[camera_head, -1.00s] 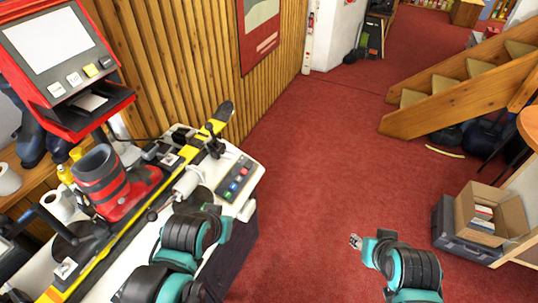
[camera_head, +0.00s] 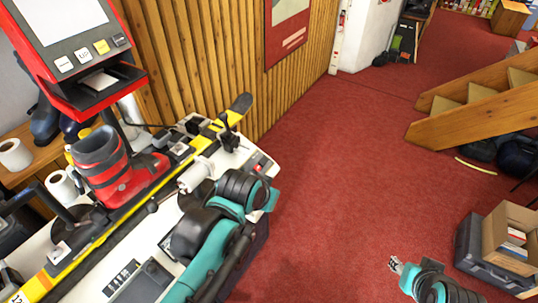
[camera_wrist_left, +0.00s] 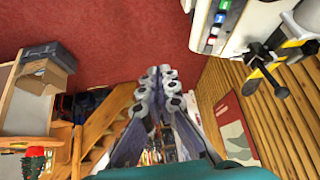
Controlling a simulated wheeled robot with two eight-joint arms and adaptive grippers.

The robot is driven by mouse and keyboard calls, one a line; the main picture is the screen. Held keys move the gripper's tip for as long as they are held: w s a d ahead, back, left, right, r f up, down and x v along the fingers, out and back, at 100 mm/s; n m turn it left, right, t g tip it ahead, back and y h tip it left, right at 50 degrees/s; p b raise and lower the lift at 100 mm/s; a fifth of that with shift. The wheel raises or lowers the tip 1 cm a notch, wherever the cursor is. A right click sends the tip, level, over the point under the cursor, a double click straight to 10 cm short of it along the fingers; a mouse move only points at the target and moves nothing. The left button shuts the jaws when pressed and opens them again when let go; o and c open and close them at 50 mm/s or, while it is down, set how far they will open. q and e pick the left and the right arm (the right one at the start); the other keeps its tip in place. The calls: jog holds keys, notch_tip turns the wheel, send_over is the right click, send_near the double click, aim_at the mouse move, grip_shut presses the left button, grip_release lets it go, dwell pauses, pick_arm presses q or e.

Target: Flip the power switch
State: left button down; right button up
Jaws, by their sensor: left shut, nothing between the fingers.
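The white machine bench (camera_head: 60,235) carries a dark control panel with small coloured switches. In the head view only its far end with a red switch (camera_head: 258,168) shows past my left arm. In the left wrist view the panel (camera_wrist_left: 221,22) appears at the top edge, with green, blue and red switches partly cut off. I cannot tell which one is the power switch. My left gripper (camera_wrist_left: 159,85) is shut and empty, apart from the panel in that view. In the head view my left arm hides its fingers. My right gripper (camera_head: 395,264) is over the floor at lower right; its opening is unclear.
A ski (camera_head: 130,190) with a red boot (camera_head: 105,165) lies along the bench. A red-framed screen terminal (camera_head: 75,45) stands behind. A cardboard box (camera_head: 512,238) sits at right, and wooden stairs (camera_head: 475,110) rise beyond. Red carpet (camera_head: 340,170) is clear between.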

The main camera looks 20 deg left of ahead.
pick_arm(q)
jog(key=w+a+r, duration=0.1)
jog(key=w+a, duration=0.2)
jog(key=w, duration=0.6)
jog(key=m+g+b, duration=0.1)
jog(key=m+g, duration=0.1)
send_over(266, 159)
jog(key=s+d, duration=0.2)
jog(key=s, duration=0.3)
notch_tip(266, 159, down, 12)
jog(key=r, duration=0.1)
jog(key=shift+w+d+f+y, duration=0.1)
jog(key=shift+w+f+y, duration=0.05)
jog(key=shift+f+y, duration=0.15)
jog(key=b+x, duration=0.1)
jog(key=x, duration=0.3)
jog(key=b+x, duration=0.2)
jog(key=x, duration=0.2)
jog(key=b+x, duration=0.2)
jog(key=x, duration=0.2)
jog(key=shift+s+a+f, duration=0.25)
jog(key=shift+a+f, duration=0.2)
jog(key=shift+f, duration=0.1)
jog(key=shift+w+a+f+b, duration=0.1)
jog(key=shift+a+f+b, duration=0.05)
jog(key=shift+f+b, duration=0.2)
jog(key=shift+g, duration=0.3)
